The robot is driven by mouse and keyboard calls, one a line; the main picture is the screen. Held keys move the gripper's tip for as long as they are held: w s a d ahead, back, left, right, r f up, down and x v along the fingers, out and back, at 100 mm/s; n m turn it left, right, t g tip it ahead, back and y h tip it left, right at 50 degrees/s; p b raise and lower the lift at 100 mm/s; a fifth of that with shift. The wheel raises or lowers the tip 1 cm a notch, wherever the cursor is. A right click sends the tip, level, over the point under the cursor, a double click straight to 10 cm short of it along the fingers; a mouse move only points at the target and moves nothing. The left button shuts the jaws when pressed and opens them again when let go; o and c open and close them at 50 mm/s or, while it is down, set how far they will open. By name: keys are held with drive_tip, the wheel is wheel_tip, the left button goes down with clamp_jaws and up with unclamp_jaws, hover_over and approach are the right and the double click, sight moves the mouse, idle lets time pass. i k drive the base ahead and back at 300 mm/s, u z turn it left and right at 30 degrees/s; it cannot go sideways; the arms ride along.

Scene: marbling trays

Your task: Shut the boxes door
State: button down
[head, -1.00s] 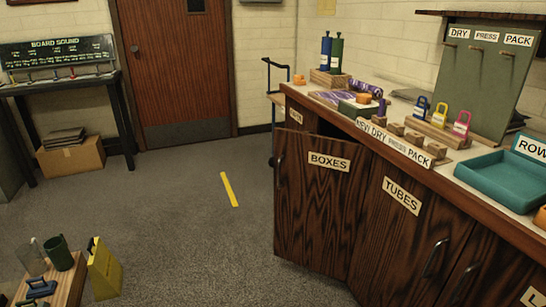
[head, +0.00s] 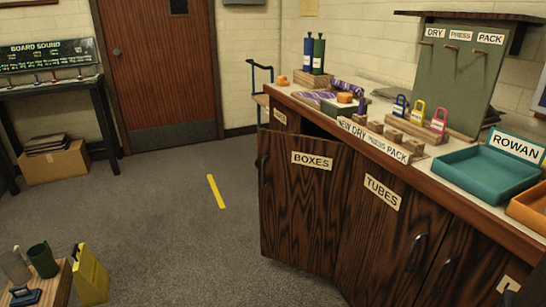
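The boxes door (head: 297,215) is a dark wood cabinet door with a white "BOXES" label, on the front of the long counter cabinet. It stands ajar, swung out from the cabinet, with a dark gap (head: 318,131) showing above its top edge. Its handle is on its left side. The tubes door (head: 381,235) to its right looks closed. My gripper is not in view.
Grey carpet with a yellow floor strip (head: 216,191) is open left of the cabinet. A low wooden stand (head: 52,290) with cups and a yellow sign (head: 90,274) are at bottom left. A trolley (head: 257,95) stands behind the counter's far end.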

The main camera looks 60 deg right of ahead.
sight(304, 181)
drive_tip(key=z, duration=0.05)
drive_tip(key=i, duration=1)
drive_tip(key=u, duration=0.05)
